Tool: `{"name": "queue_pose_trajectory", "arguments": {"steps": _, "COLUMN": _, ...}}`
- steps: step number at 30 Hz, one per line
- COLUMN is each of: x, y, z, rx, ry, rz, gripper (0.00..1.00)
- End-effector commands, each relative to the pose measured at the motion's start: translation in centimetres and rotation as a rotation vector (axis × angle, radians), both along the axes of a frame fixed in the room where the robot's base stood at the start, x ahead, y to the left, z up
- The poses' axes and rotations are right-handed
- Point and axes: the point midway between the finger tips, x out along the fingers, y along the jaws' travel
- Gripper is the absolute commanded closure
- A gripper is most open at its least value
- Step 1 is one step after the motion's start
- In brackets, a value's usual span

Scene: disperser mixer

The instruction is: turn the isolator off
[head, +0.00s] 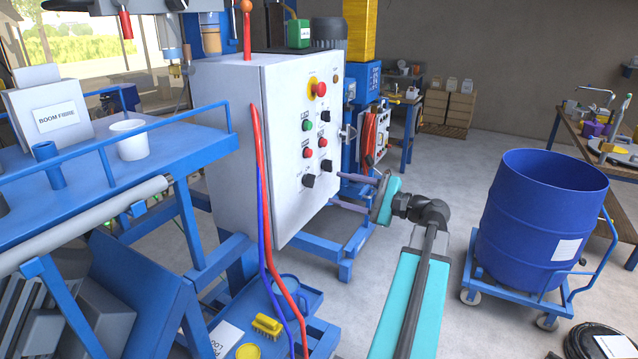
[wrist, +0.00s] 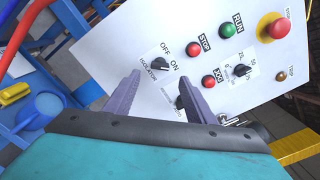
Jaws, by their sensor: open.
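The isolator is a black rotary knob (wrist: 160,63) on a white plate marked OFF, ON and ISOLATOR. It also shows low on the cabinet front in the head view (head: 308,180). I cannot tell which mark the knob points at. My gripper (wrist: 160,78) is open and empty, its two purple fingers apart. In the wrist view the knob appears between and just past the fingertips. In the head view the gripper (head: 334,188) is at the panel's right, with fingers pointing toward it and apart from the knob.
The white cabinet (head: 255,185) carries a red emergency stop (head: 320,89), several buttons and another black knob (head: 326,165), partly hidden by a finger in the wrist view. Red and blue hoses hang at its left edge. A blue drum (head: 535,225) stands on a trolley at right.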

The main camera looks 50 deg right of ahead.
Motion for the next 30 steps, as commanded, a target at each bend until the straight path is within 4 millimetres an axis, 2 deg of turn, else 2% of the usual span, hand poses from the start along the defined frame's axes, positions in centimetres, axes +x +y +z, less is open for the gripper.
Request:
{"name": "queue_pose_trajectory", "arguments": {"steps": 9, "x": 4.1, "y": 1.1, "z": 0.2, "rx": 0.000, "ry": 0.000, "rz": 0.003, "gripper": 0.50}}
{"name": "queue_pose_trajectory", "arguments": {"steps": 15, "x": 6.0, "y": 1.5, "z": 0.1, "rx": 0.000, "ry": 0.000, "rz": 0.001, "gripper": 0.50}}
{"name": "queue_pose_trajectory", "arguments": {"steps": 21, "x": 6.7, "y": 1.6, "z": 0.0, "rx": 0.000, "ry": 0.001, "rz": -0.001, "gripper": 0.50}}
{"name": "queue_pose_trajectory", "arguments": {"steps": 29, "x": 6.8, "y": 1.6, "z": 0.0, "rx": 0.000, "ry": 0.000, "rz": -0.001, "gripper": 0.50}}
{"name": "queue_pose_trajectory", "arguments": {"steps": 30, "x": 6.8, "y": 1.6, "z": 0.0, "rx": 0.000, "ry": 0.000, "rz": -0.001, "gripper": 0.53}}
